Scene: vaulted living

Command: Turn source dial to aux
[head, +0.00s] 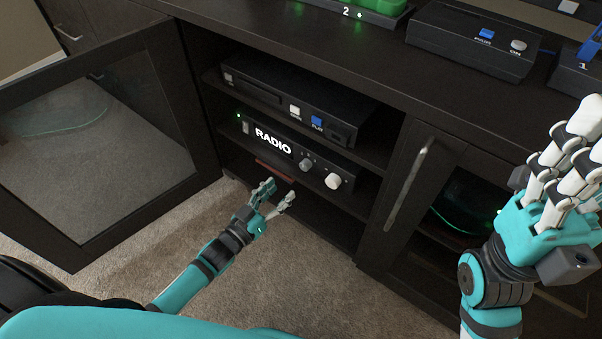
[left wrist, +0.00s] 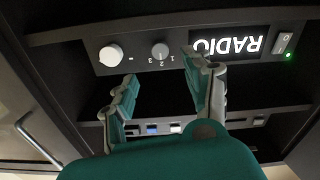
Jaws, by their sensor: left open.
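The black receiver (head: 290,150) sits on the middle shelf of the open cabinet, and its lit display (head: 272,140) reads RADIO. A small grey dial (head: 305,164), with marks 1, 2, 3 beside it, appears to be the source dial. It also shows in the left wrist view (left wrist: 160,50), where the picture is upside down. A larger white knob (head: 333,181) is beside it. My left gripper (head: 278,190) is open and empty in front of the receiver, below the dial and apart from it. My right gripper (head: 572,150) is raised at the right, its opening unclear.
A glass cabinet door (head: 100,130) stands open at the left. A closed door with a long handle (head: 408,183) is to the right. Another black device (head: 290,95) is on the shelf above. Boxes with buttons (head: 472,40) stand on top. A reddish item (head: 275,171) lies below the receiver.

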